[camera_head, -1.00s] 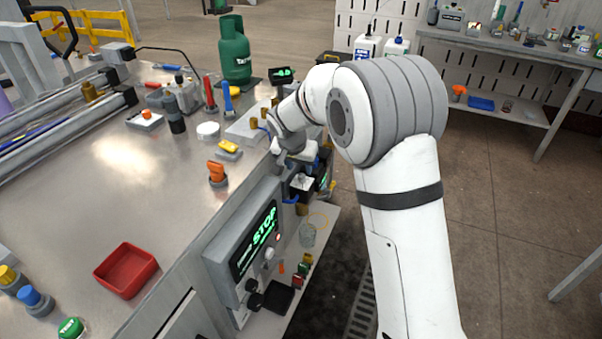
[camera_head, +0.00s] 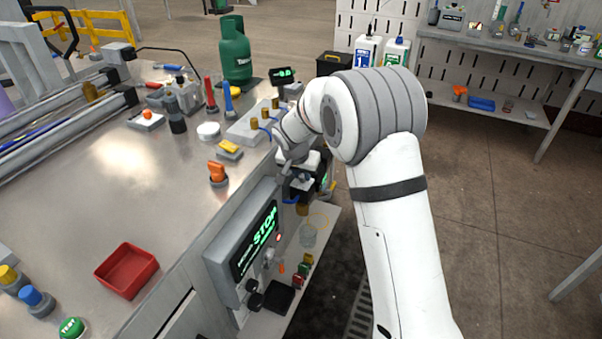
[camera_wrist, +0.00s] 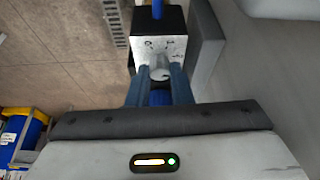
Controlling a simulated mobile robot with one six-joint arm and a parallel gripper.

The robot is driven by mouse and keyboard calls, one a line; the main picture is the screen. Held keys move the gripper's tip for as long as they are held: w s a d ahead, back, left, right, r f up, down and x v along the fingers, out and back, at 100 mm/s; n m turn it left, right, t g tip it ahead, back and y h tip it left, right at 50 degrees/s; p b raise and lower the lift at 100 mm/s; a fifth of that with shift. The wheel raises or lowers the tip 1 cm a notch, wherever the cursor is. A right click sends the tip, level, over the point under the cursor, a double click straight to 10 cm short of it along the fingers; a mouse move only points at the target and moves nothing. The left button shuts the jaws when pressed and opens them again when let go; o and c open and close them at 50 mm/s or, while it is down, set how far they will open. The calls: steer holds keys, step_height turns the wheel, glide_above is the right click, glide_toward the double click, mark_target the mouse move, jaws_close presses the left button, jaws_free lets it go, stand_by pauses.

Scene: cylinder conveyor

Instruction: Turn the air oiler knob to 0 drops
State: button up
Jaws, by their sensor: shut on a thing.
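The air oiler (camera_wrist: 176,20) shows in the wrist view as a black box with a light, marked dial face (camera_wrist: 150,45) and a blue line above it. Its grey knob (camera_wrist: 159,68) sits at the lower edge of the dial, between the fingers of my gripper (camera_wrist: 160,82). The gripper is shut on the knob. The dial marks are too small to read. In the head view, my gripper (camera_head: 298,178) is at the side of the workbench, and my arm and wrist hide most of the oiler and its knob.
A control panel reading STOP (camera_head: 258,240) is on the bench side, left of and below my gripper. The metal bench top (camera_head: 130,190) carries a red tray (camera_head: 127,270), a green gas bottle (camera_head: 235,50) and several buttons. Open floor (camera_head: 500,220) lies right of my arm.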

steer(key=shift+a, duration=0.1)
jaws_close()
